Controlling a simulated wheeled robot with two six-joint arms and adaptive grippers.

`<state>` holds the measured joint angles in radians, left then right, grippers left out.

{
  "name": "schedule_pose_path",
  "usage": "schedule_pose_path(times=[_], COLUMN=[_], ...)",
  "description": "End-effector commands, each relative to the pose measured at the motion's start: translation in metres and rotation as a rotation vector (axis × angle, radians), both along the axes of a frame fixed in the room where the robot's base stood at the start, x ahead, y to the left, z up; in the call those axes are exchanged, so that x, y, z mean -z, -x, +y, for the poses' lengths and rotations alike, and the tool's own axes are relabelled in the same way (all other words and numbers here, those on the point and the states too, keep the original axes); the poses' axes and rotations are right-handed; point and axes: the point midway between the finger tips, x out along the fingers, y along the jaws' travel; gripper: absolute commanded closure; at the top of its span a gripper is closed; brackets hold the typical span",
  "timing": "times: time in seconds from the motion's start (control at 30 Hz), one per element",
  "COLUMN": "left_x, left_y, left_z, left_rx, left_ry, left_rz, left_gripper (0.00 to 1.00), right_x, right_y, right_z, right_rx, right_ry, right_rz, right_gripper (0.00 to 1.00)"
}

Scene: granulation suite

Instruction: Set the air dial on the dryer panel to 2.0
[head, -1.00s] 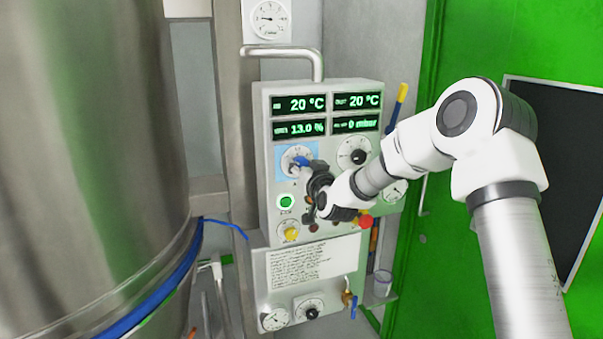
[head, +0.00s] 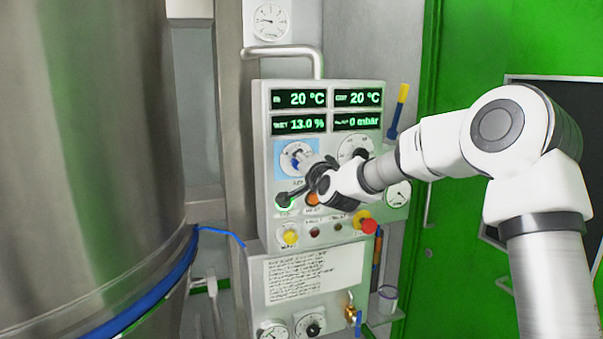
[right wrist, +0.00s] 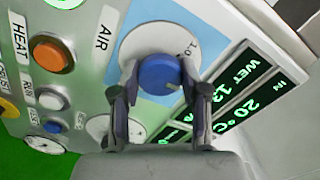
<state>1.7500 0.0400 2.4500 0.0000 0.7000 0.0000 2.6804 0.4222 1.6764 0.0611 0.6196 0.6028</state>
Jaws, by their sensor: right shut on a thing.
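The dryer panel (head: 263,150) stands upright in the head view. Its air dial (head: 285,155) is a white scale on a light-blue square, with a blue knob (head: 296,162). My right gripper (head: 299,178) is shut on this knob. A light mark shows on the knob's lower right edge. A "1.0" is readable on the scale; the other numbers are hidden or too small. My left gripper is not in view.
A second dial (head: 352,147) with a black knob is partly behind my right gripper. A green-lit button (head: 287,207), an orange button (head: 313,199) and a red knob (head: 368,226) are close below. A steel vessel (head: 90,150) fills the left.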

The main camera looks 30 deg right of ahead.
Motion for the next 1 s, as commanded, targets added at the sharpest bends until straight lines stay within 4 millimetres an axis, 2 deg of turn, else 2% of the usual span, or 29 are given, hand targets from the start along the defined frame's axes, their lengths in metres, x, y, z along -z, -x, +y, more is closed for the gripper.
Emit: schedule_pose_path(times=[0.2, 0.67, 0.7, 0.73, 0.77, 1.0], left_x=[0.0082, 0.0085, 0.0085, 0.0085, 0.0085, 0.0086], left_y=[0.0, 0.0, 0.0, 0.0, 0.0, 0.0], left_z=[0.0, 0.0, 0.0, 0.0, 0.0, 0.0], left_rx=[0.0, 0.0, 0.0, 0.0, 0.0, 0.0], left_ry=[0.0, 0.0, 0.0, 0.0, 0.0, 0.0], left_rz=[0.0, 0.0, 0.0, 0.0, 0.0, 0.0], left_gripper=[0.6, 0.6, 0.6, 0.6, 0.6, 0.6], right_x=[0.0011, 0.0002, 0.0002, 0.0002, 0.0002, 0.0002], right_y=[-0.0001, -0.0001, -0.0001, -0.0001, -0.0001, 0.0], right_z=[-0.0001, 0.0, 0.0, -0.0001, 0.0, -0.0001], right_rx=[0.0, 0.0, 0.0, 0.0, 0.0, 0.0], right_ry=[-0.057, -0.071, -0.07, -0.07, -0.07, -0.07], right_rz=[-0.014, -0.016, -0.016, -0.016, -0.016, -0.016], right_gripper=[0.9, 0.9, 0.45, 0.34, 0.3, 0.3])
